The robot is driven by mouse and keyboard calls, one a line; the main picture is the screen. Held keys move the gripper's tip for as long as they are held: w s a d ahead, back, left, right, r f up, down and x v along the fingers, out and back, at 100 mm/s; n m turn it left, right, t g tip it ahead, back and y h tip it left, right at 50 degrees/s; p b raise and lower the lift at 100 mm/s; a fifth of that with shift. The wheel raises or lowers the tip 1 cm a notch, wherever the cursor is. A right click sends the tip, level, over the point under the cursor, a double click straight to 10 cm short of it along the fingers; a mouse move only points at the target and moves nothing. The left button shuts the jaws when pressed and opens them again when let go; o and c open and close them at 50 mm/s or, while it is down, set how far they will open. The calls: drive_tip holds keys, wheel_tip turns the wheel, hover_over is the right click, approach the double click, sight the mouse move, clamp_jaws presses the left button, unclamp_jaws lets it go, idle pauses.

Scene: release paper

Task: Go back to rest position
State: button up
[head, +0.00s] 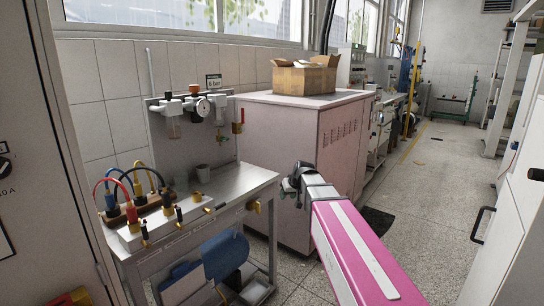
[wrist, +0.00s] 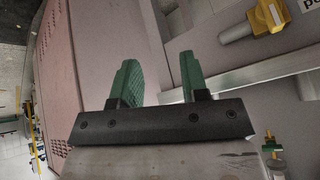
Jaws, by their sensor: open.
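My gripper (head: 288,186) is at the end of my pink arm, right of the metal workbench (head: 245,180) and in front of the pale pink cabinet (head: 270,150). In the wrist view its two green fingers (wrist: 158,68) stand apart, with nothing between them. The view there is turned on its side, with the cabinet (wrist: 85,60) at left and a yellow-handled fitting (wrist: 265,18) at upper right. The fingers appear clear of both. No paper can be made out in either view.
Hoses and plugs (head: 135,195) crowd the bench's left side, and a gauge panel (head: 195,110) stands at its back. An open cardboard box (head: 305,75) sits on the cabinet. A clear floor aisle (head: 440,170) runs right of my arm, bordered by white cabinets (head: 515,220).

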drive_tip(key=s+d+f+m+g+h, duration=0.2)
drive_tip(key=s+d+f, duration=0.4)
drive_tip(key=s+f, duration=0.3)
drive_tip(key=s+d+f+m+g+h, duration=0.1)
drive_tip(key=s+d+f, duration=0.5)
drive_tip(key=s, duration=0.9)
wheel_tip(320, 180, down, 3)
drive_tip(key=shift+s+d+f+m+g+h, duration=0.2)
drive_tip(key=shift+m+g+h, duration=0.25)
drive_tip(key=shift+g, duration=0.75)
